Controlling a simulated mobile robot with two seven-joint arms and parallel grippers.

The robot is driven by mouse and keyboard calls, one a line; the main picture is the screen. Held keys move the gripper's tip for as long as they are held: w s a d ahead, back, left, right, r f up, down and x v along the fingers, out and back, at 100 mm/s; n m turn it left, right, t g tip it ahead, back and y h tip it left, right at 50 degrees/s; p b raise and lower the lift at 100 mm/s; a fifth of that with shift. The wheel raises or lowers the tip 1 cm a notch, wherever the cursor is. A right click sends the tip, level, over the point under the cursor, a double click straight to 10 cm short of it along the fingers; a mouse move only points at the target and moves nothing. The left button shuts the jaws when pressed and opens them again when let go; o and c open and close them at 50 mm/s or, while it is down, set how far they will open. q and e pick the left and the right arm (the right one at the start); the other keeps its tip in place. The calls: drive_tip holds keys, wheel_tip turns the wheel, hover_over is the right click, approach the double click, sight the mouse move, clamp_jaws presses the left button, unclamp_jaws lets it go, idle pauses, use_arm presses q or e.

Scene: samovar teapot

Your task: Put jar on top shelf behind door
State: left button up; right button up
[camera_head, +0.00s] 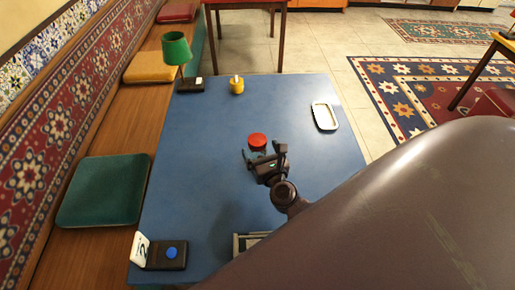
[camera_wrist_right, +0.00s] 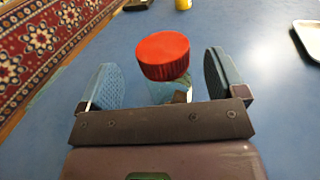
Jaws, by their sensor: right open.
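A jar with a red lid (camera_head: 257,140) and a clear body stands upright on the blue table (camera_head: 200,130). In the right wrist view the jar (camera_wrist_right: 163,58) shows between the two blue finger pads, and its lower part is hidden by the gripper's dark bar. My right gripper (camera_head: 262,154) is open, with its fingers on either side of the jar. It also shows in the right wrist view (camera_wrist_right: 170,82), with gaps on both sides of the jar. My left gripper is not in view. No shelf or door can be made out for certain.
A green lamp (camera_head: 176,50) and a yellow pot (camera_head: 237,85) stand at the far end of the table. A white tray (camera_head: 325,116) lies at the right. A black box with a blue button (camera_head: 171,253) sits at the near left. The table's middle left is clear.

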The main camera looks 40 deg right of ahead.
drive_tip(key=x, duration=0.4)
drive_tip(key=shift+d+r+p, duration=0.15)
drive_tip(key=shift+p, duration=0.15)
